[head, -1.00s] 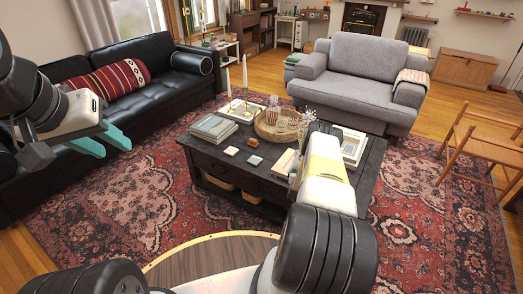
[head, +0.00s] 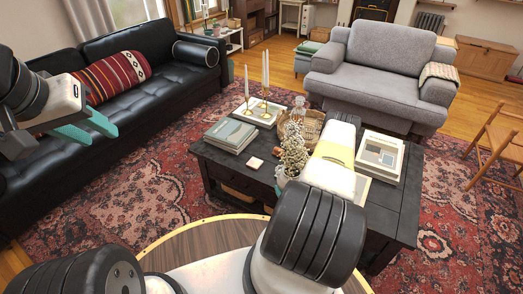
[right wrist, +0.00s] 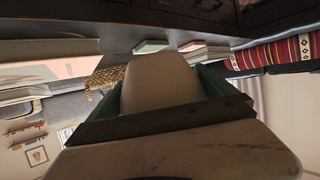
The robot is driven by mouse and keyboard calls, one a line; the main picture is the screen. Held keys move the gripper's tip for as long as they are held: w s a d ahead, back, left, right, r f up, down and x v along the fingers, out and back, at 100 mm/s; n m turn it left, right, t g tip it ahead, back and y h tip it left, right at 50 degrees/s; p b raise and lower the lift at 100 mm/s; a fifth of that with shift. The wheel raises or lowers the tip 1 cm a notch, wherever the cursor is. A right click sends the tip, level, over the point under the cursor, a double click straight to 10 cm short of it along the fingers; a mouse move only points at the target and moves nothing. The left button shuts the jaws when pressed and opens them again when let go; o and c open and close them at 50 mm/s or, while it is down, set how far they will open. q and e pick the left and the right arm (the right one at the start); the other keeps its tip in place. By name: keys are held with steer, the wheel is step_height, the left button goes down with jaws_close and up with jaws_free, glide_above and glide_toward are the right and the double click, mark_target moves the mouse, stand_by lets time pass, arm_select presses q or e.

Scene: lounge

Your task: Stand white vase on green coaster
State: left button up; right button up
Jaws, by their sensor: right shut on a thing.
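The white vase (head: 283,179), with a bushy pale sprig standing in it, is at the near edge of the coffee table and looks about upright. My right gripper (right wrist: 160,82) is shut on it; in the right wrist view the pale vase (right wrist: 160,88) fills the space between the green fingers. I cannot tell whether its base touches anything. The green coaster (right wrist: 151,46) shows in the right wrist view beside a pinkish coaster (right wrist: 192,48). In the head view the vase seems to hide the green coaster. My left gripper (head: 100,134) is open and empty, near the sofa.
The dark coffee table (head: 219,168) also holds a pinkish coaster (head: 254,163), stacked books (head: 231,135), candlesticks (head: 265,105), a wicker tray (head: 312,122) and books at right (head: 380,152).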

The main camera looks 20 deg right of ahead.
steer(key=shift+w+a+r, duration=0.2)
steer(key=shift+w, duration=0.45)
steer(key=w+d, duration=0.1)
steer(key=w, duration=0.3)
steer(key=w+d+f, duration=0.1)
steer(key=w+d, duration=0.1)
steer(key=w, duration=0.3)
steer(key=w+d, duration=0.1)
steer(key=w, duration=0.4)
steer(key=shift+w+d+f, duration=0.15)
steer(key=shift+w+d, duration=0.1)
steer(key=shift+w+f, duration=0.1)
steer(key=shift+f, duration=1.65)
steer(key=shift+f, duration=0.1)
steer(key=o, duration=1.7)
steer(key=shift+s+f, duration=0.2)
steer(key=shift+r, duration=0.15)
steer(key=v, duration=1.2)
